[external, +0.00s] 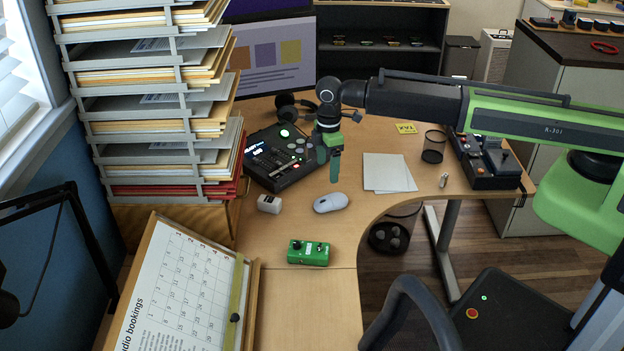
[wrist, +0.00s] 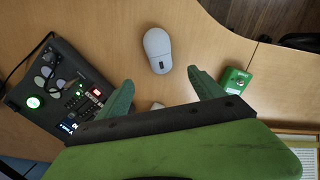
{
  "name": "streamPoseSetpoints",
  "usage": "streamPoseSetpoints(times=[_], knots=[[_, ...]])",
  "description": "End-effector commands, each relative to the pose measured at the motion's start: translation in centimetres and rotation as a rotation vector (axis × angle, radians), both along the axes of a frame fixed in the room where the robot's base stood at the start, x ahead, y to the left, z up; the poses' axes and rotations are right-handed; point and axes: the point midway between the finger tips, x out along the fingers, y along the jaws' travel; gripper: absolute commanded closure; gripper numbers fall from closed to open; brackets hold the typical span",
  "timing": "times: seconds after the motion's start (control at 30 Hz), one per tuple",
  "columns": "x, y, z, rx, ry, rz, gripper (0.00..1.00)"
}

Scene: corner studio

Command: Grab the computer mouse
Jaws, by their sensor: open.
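The computer mouse (external: 331,202) is light grey with a dark scroll wheel and lies on the wooden desk. In the wrist view the mouse (wrist: 159,49) lies beyond my fingertips, roughly centred between them. My gripper (external: 332,165) is above the desk, behind and above the mouse in the external view, with its fingers pointing down. In the wrist view the gripper (wrist: 160,78) has its two green fingers spread wide with nothing held between them.
A black mixer (external: 285,160) is left of my gripper. A small white box (external: 269,204) sits left of the mouse, and a green pedal (external: 308,252) is in front. White paper sheets (external: 389,173) lie to the right. The desk's curved edge (external: 375,218) is close by the mouse.

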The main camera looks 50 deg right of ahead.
Motion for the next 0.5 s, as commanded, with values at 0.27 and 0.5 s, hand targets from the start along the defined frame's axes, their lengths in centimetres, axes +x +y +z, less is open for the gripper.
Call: streamPoseSetpoints(times=[0.27, 0.5], knots=[[0.0, 0.0, -7.1, 0.0, 0.0, -0.001, 0.23], [0.0, 0.0, -8.3, 0.0, 0.0, -0.001, 0.23]])
